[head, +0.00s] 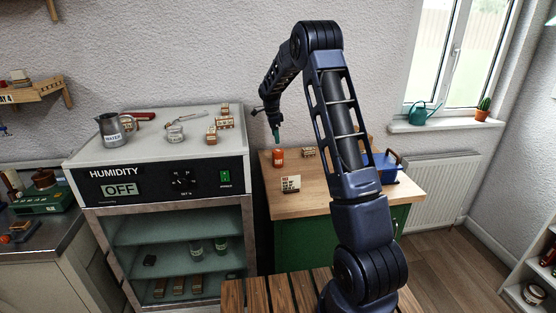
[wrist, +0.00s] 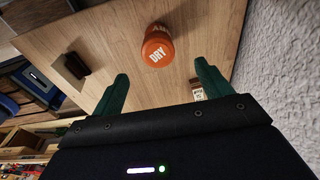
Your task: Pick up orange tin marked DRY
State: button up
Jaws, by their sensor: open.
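The orange tin (head: 278,157) stands on the wooden top of the green cabinet, near its back left. In the wrist view the orange tin (wrist: 157,50) shows the white word DRY and stands beyond the fingertips, roughly between their lines. My gripper (head: 276,133) is just above the tin in the head view, pointing down. In the wrist view the two green fingers of my gripper (wrist: 160,75) are spread apart with nothing between them. The tin is apart from the fingers as far as I can tell.
The humidity cabinet (head: 150,158) stands left. The wall is close behind.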

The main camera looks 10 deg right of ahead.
aim_at(278, 150)
jog(key=f, duration=0.6)
jog(key=shift+d, duration=0.3)
jog(key=shift+s+d+f, duration=0.1)
jog(key=shift+d+f, duration=0.05)
jog(key=shift+f, duration=1.1)
jog(key=shift+s+d+f, duration=0.1)
jog(key=shift+d+f, duration=0.05)
jog(key=shift+f, duration=1.1)
jog(key=c, duration=1.1)
jog(key=shift+r, duration=0.1)
jog(key=shift+c, duration=0.2)
